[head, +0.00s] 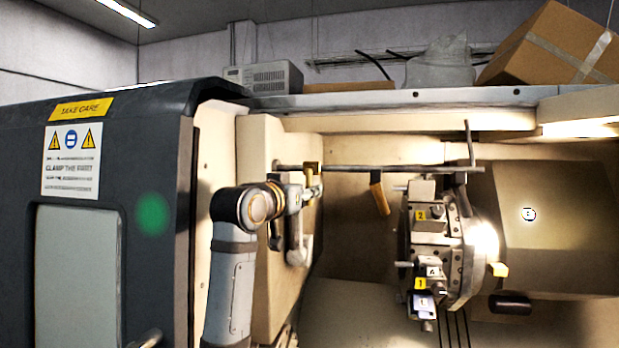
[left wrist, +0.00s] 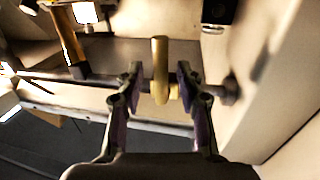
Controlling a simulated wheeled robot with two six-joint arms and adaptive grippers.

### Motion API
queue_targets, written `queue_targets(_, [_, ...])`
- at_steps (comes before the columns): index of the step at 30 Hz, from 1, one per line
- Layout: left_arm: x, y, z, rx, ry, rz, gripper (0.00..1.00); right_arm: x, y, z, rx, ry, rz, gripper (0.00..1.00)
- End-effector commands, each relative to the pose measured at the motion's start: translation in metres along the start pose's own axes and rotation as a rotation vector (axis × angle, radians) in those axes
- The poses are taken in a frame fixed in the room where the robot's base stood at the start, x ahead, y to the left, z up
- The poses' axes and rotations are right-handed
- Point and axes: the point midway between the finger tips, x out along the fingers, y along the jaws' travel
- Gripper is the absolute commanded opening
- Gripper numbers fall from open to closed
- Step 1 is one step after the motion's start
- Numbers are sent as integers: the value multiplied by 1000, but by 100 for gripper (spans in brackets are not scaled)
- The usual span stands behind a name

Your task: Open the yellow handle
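A yellow handle (left wrist: 159,62) sits on a horizontal metal rod in the left wrist view. It stands between the fingers of my left gripper (left wrist: 158,76), with a gap visible on both sides. The fingers are open. In the head view, my left gripper (head: 311,188) is inside the machine at the left end of the rod. A small yellow piece (head: 312,169) there appears to be the same handle, partly hidden by the gripper. A second, orange-yellow handle (head: 379,196) hangs from the rod further right; it also shows at upper left in the left wrist view. My right gripper is not in view.
The metal rod (head: 350,168) runs across the opening. A tool turret (head: 440,240) with numbered holders stands to the right. The dark machine door (head: 140,245) is at left, beside a cream wall (head: 262,150). The space below the rod is mostly clear.

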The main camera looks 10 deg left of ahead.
Motion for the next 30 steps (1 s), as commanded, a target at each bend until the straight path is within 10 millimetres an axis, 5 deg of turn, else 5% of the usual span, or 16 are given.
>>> queue_targets(6, [24, 0, -1, -1, -1, 1, 37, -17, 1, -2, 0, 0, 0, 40])
queue_targets(14, [26, 0, 1, 0, 0, 0, 37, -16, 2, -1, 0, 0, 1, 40])
queue_targets(23, [25, 0, 1, 0, 0, 0, 0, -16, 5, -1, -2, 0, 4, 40])
queue_targets(30, [25, 0, 1, 0, 0, 0, 0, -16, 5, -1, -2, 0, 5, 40])
